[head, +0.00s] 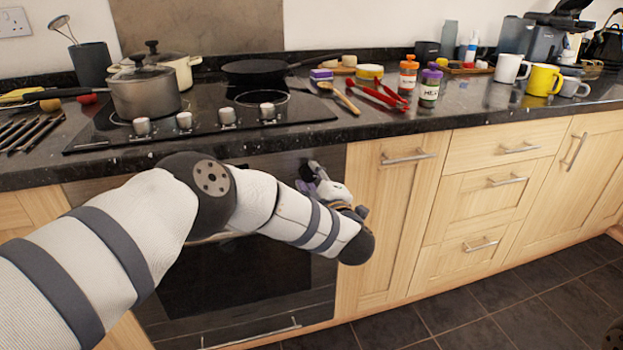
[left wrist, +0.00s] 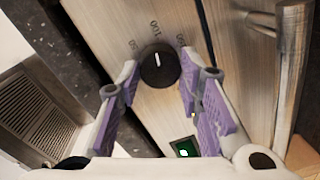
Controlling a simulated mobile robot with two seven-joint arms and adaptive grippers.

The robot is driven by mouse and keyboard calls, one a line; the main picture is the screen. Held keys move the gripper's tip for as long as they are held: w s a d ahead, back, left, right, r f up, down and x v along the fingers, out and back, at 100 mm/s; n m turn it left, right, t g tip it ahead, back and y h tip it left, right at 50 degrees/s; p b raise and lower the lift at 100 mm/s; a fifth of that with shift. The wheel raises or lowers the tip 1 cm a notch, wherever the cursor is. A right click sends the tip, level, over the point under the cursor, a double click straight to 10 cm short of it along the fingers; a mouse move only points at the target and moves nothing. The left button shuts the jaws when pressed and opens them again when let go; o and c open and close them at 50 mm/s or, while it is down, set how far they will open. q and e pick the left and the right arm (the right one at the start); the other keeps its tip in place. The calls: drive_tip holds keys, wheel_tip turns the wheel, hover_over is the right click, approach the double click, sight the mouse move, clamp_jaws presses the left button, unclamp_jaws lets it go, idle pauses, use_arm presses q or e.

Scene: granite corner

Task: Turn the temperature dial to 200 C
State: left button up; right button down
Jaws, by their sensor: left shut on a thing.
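The temperature dial (left wrist: 160,67) is a round black knob with a white pointer line, on the oven's front panel. In the left wrist view its pointer aims at about the 100 mark, with a 50 mark to the left and another, hard-to-read mark to the right. My left gripper (left wrist: 159,74) has its purple fingers on both sides of the dial and is shut on it. In the head view the left gripper (head: 314,173) is at the upper right of the oven front, and my arm and hand hide much of the panel. My right gripper is not in view.
A small display with a green glow (left wrist: 185,150) is below the dial in the left wrist view. The black hob (head: 215,112) with pots is above the oven (head: 240,285). Wooden cupboards (head: 392,220) adjoin it.

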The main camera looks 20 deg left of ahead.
use_arm(q)
drive_tip(key=m, duration=0.5)
drive_tip(key=shift+d, duration=0.1)
drive_tip(key=m+b, duration=0.1)
drive_tip(key=m, duration=0.4)
drive_tip(key=shift+y, duration=0.4)
drive_tip(key=m, duration=0.5)
drive_tip(key=shift+w+f+m+b, duration=0.1)
drive_tip(key=shift+m+b, duration=0.2)
drive_tip(key=shift+m, duration=0.1)
drive_tip(key=m, duration=0.4)
drive_tip(key=shift+m+t+b, duration=0.3)
drive_tip(key=shift+m, duration=0.1)
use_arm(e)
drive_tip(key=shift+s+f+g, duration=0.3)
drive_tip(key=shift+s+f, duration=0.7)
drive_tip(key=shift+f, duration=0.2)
use_arm(q)
drive_tip(key=shift+m, duration=0.3)
drive_tip(key=o, duration=1.2)
drive_tip(key=shift+c, duration=0.2)
